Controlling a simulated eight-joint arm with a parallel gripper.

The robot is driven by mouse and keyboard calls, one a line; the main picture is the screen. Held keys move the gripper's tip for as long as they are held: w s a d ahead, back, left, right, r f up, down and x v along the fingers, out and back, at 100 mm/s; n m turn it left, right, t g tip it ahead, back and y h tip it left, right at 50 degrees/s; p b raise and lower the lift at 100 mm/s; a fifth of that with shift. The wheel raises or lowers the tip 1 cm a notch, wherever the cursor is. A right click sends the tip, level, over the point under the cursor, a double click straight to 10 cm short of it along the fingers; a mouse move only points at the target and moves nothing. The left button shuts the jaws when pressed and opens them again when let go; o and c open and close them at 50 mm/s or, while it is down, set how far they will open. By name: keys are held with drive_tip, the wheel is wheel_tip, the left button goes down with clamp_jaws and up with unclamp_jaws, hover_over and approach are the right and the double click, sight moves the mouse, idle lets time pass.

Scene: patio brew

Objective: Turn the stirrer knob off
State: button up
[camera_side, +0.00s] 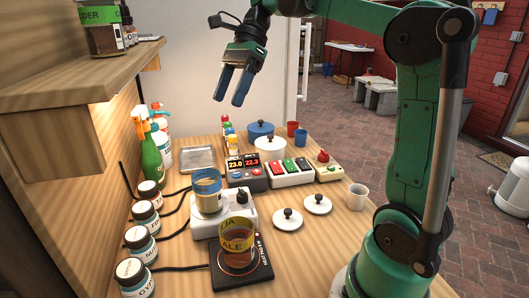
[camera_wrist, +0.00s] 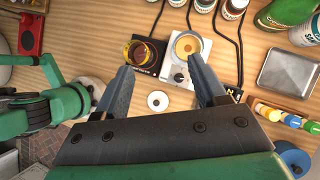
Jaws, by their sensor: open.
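The stirrer (camera_side: 240,219) is a white box on the wooden table with a beaker (camera_side: 207,190) of pale contents on top. Its black knob (camera_side: 242,196) stands up at the box's right end. In the wrist view the stirrer (camera_wrist: 202,46) is at the top centre, with the knob (camera_wrist: 178,78) on its near side. I cannot tell which way the knob is turned. My gripper (camera_side: 228,101) is open and empty, pointing down, high above the back of the table and well apart from the knob. In the wrist view its fingers (camera_wrist: 160,64) are spread wide.
A black hot plate (camera_side: 242,277) with an amber-filled beaker (camera_side: 237,246) stands in front of the stirrer. White lids (camera_side: 288,219), a display box (camera_side: 246,173) and a button box (camera_side: 291,172) lie to the right and behind. Labelled jars (camera_side: 141,246) and cables are left. A shelf (camera_side: 75,75) overhangs upper left.

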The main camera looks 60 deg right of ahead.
sight(243, 190)
drive_tip(key=f+h, duration=0.2)
drive_tip(key=f, duration=0.5)
drive_tip(key=d+f+h, duration=0.1)
drive_tip(key=f+h, duration=0.1)
drive_tip(key=f, duration=0.6)
drive_tip(key=f+h, duration=0.2)
drive_tip(key=f, duration=0.5)
drive_tip(key=shift+s+d+f+n+g, duration=0.15)
drive_tip(key=shift+s+d+n+g, duration=0.05)
drive_tip(key=shift+n+g, duration=0.1)
clamp_jaws()
